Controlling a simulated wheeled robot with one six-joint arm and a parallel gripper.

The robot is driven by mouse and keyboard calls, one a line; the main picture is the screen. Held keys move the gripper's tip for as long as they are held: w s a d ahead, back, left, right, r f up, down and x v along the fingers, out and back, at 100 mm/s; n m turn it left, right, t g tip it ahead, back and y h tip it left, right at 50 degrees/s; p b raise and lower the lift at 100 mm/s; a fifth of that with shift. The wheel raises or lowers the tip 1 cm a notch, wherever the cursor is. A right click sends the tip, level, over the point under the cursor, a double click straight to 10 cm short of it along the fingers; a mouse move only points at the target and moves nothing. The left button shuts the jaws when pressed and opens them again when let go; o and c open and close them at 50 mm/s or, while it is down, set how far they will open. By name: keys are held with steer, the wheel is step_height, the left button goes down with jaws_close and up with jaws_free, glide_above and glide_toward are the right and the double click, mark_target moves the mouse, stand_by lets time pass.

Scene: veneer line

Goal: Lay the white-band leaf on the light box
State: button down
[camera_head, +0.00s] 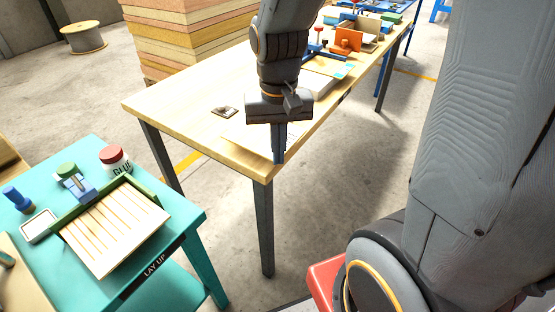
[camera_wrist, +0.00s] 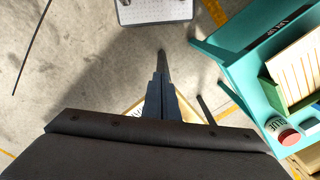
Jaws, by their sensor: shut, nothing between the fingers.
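My gripper (camera_head: 279,158) is shut and empty, pointing down at the near corner of the wooden table. It also shows shut in the wrist view (camera_wrist: 162,58), with bare floor past its tip. A pale flat sheet (camera_head: 238,131) lies on the wooden table behind my gripper, partly hidden by it. A low pale panel (camera_head: 322,83) lies farther back on the table, partly hidden by my arm. I cannot tell whether either is the light box, and I cannot make out a white-band leaf.
The wooden table (camera_head: 165,98) has a small dark object (camera_head: 224,111) on it. A teal lay-up table (camera_head: 190,222) at left holds a slatted pale panel (camera_head: 118,228), a glue jar (camera_head: 115,158) and a white tray (camera_head: 39,226). Stacked boards (camera_head: 190,40) stand behind.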

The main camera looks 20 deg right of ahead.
mark_target(264, 133)
steer(key=w+f+p, duration=0.2)
steer(key=w+f, duration=0.2)
steer(key=f, duration=0.3)
steer(key=shift+d+f, duration=0.15)
steer(key=shift+d, duration=0.3)
steer(key=w, duration=0.2)
steer(key=w+d, duration=0.1)
steer(key=w, duration=0.4)
steer(key=shift+w+d, duration=0.15)
steer(key=shift+d, duration=0.2)
